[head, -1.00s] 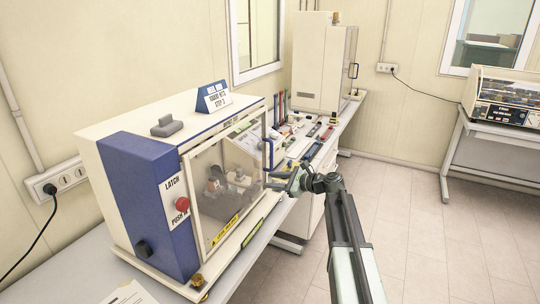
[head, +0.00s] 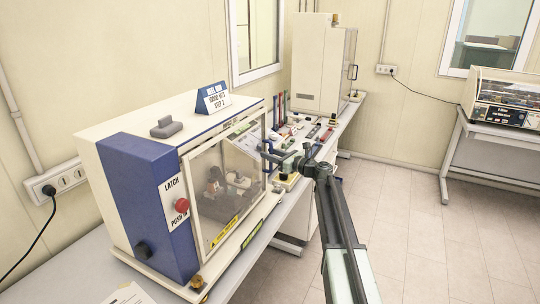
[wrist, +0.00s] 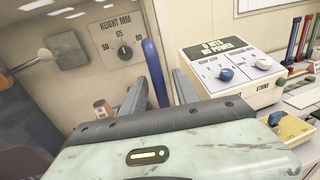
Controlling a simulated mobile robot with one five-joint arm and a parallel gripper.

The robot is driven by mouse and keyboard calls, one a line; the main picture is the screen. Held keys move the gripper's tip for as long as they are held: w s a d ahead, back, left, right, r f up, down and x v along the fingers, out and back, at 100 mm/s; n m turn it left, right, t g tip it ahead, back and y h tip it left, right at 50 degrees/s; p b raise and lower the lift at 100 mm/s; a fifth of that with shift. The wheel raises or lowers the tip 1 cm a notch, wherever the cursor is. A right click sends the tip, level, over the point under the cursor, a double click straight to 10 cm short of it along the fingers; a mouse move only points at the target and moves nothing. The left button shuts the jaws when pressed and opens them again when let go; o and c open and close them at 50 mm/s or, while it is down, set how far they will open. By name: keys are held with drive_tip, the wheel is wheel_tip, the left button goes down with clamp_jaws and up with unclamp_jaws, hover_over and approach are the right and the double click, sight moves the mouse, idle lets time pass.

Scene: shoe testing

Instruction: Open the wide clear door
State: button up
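The wide clear door (head: 213,182) is on the front of the cream and blue machine (head: 150,205) and looks closed. Its blue upright handle (wrist: 154,75) is at the door's right edge. My gripper (head: 277,160) is at that edge in the head view. In the wrist view my gripper (wrist: 158,88) is open, with one dark finger on each side of the handle. I cannot tell whether either finger touches it. In the head view the gripper partly hides the handle.
A red latch button (head: 182,205) is on the machine's blue panel. A control box with knobs (wrist: 228,68) stands to the right in the wrist view. Small tools crowd the bench behind. A tall cream cabinet (head: 318,65) stands farther back. The floor (head: 425,230) to the right is clear.

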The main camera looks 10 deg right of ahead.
drive_tip(key=shift+c, duration=0.4)
clamp_jaws()
drive_tip(key=shift+s, duration=0.1)
idle(0.9)
